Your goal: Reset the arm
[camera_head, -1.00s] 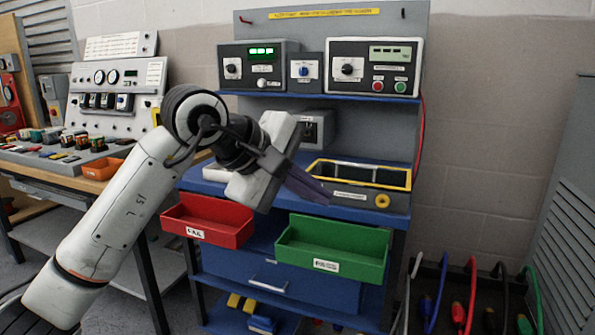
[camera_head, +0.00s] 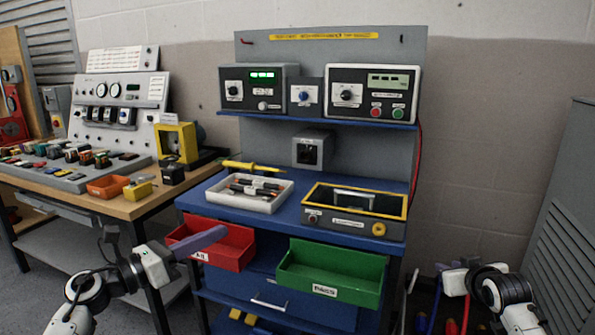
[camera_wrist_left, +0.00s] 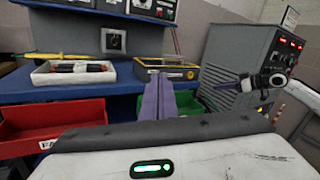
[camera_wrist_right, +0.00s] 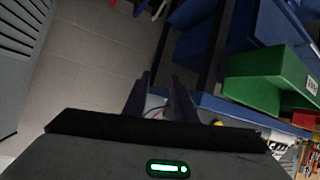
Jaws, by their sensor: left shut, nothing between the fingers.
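My left gripper (camera_head: 212,238) is low in front of the red bin in the head view. Its purple fingers (camera_wrist_left: 157,100) are closed together with nothing between them in the left wrist view. My right gripper (camera_head: 447,268) is low at the right, in front of the cable area. In the right wrist view its two dark fingers (camera_wrist_right: 163,98) stand apart, with nothing held between them. Both arms are clear of the bench top in the head view.
The blue bench carries a white tray (camera_head: 219,200) of probes, a yellow probe (camera_head: 253,167) and a yellow-rimmed box (camera_head: 350,228). A red bin (camera_head: 232,250) and green bin (camera_head: 318,292) hang at its front. A grey cabinet (camera_head: 565,200) stands right.

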